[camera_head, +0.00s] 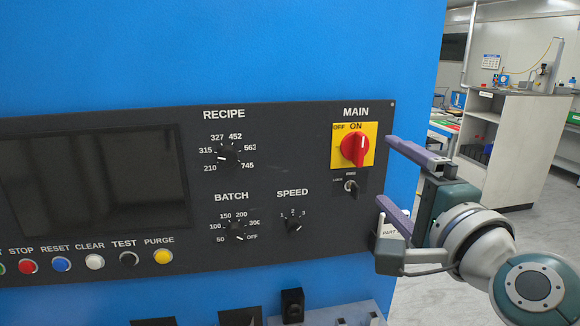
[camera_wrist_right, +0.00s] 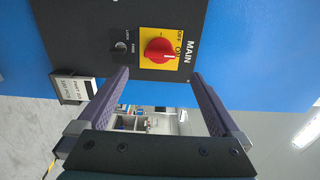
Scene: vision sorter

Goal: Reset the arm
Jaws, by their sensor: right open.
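My right gripper (camera_head: 388,172) is open and empty, beside the right edge of the black control panel (camera_head: 290,150). Its two purple fingers also show in the right wrist view (camera_wrist_right: 160,95), spread wide with the panel ahead of them. The red MAIN switch (camera_head: 354,148) sits on a yellow plate just left of the upper finger, and its white mark points up at ON. The switch appears between and beyond the fingers in the right wrist view (camera_wrist_right: 160,51). No contact between finger and switch shows. My left gripper is not in view.
A key lock (camera_head: 351,186) sits below the MAIN switch. RECIPE (camera_head: 228,156), BATCH (camera_head: 238,231) and SPEED (camera_head: 293,225) knobs, a dark screen (camera_head: 100,183) and several push buttons fill the panel. Small fixtures (camera_head: 292,305) stick out below. A shelf unit (camera_head: 520,140) stands behind at right, with open floor before it.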

